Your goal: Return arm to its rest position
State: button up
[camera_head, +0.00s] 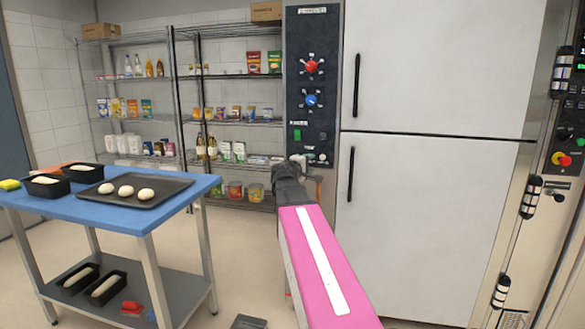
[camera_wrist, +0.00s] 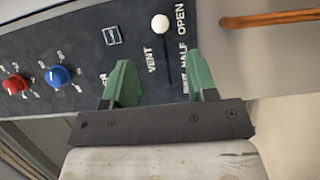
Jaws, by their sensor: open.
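My gripper (camera_wrist: 158,68) shows in the wrist view with two green fingers spread apart and nothing between them. It is in front of a dark control panel (camera_wrist: 110,60). A white round knob (camera_wrist: 160,24) on a slot labelled VENT, HALF and OPEN lies just beyond the fingertips; no contact is visible. In the head view my pink arm (camera_head: 320,260) reaches forward to the lower part of the panel (camera_head: 297,115). Its dark wrist end (camera_head: 288,183) is there; the fingers cannot be made out in this view.
The panel has a red knob (camera_head: 311,67) and a blue knob (camera_head: 311,100). Large white doors (camera_head: 430,220) with black handles stand to the right. A blue table (camera_head: 70,208) at left bears a dark tray (camera_head: 165,192) with dough balls. Open floor lies between table and arm.

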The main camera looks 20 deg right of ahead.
jog(key=s+a+f+m+g+y, duration=0.1)
jog(key=s+a+f+g+y, duration=0.2)
jog(key=f, duration=0.6)
jog(key=s+a+f+m+g+y, duration=0.1)
jog(key=s+a+f+m+y, duration=0.2)
jog(key=f, duration=0.6)
jog(key=s+a+f+g+y, duration=0.1)
jog(key=s+a+f+y, duration=0.15)
jog(key=a+f, duration=0.45)
jog(key=s+a+f+m+g+y, duration=0.1)
jog(key=s+a+f+g+y, duration=0.1)
jog(key=s+a+f, duration=0.3)
jog(key=s+a+f+m+g+y, duration=0.1)
jog(key=s+a+f+y, duration=0.3)
jog(key=f, duration=0.7)
jog(key=s+a+g, duration=0.1)
jog(key=s+a, duration=0.1)
jog(key=s, duration=0.1)
jog(key=shift+s+a+f+m+g, duration=0.2)
jog(key=shift+s+a+m+g, duration=0.1)
jog(key=shift+s+g, duration=0.1)
jog(key=shift+y, duration=0.25)
dwell(0.4)
